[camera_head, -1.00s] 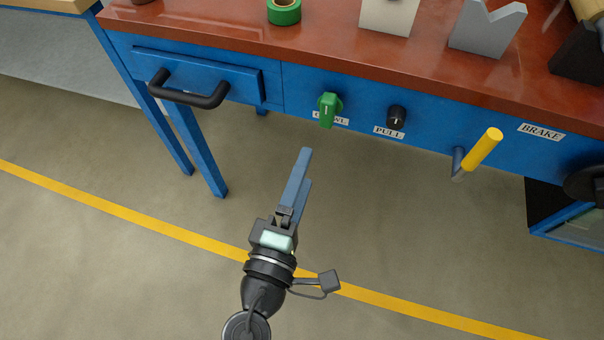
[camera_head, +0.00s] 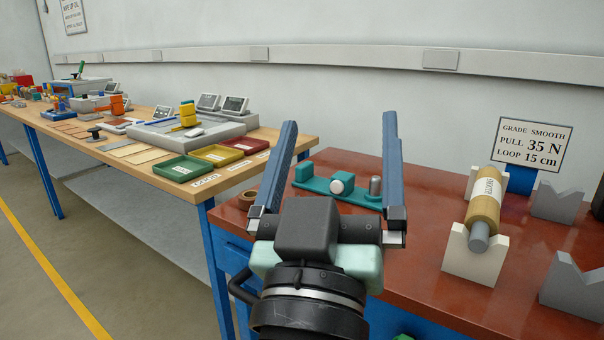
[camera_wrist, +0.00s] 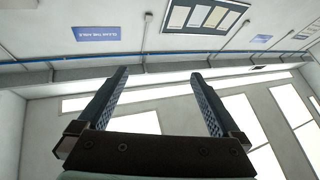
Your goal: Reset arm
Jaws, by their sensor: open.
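My gripper (camera_head: 338,150) is raised in front of the red-brown bench top, its two long blue fingers pointing up and spread apart. Nothing is between the fingers. In the wrist view, my gripper (camera_wrist: 163,95) is also open and empty, with the wall and bright panels beyond it. The gripper body hides part of the bench front; the black drawer handle (camera_head: 240,287) shows only in part at its left.
The red-brown bench (camera_head: 430,200) carries a tan roller (camera_head: 483,205) on a white V-block (camera_head: 474,262), grey V-blocks (camera_head: 575,285), a teal fixture (camera_head: 312,181) and a sign (camera_head: 532,145). A wooden table (camera_head: 215,185) with trays stands at left. Open floor (camera_head: 110,275) lies at lower left.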

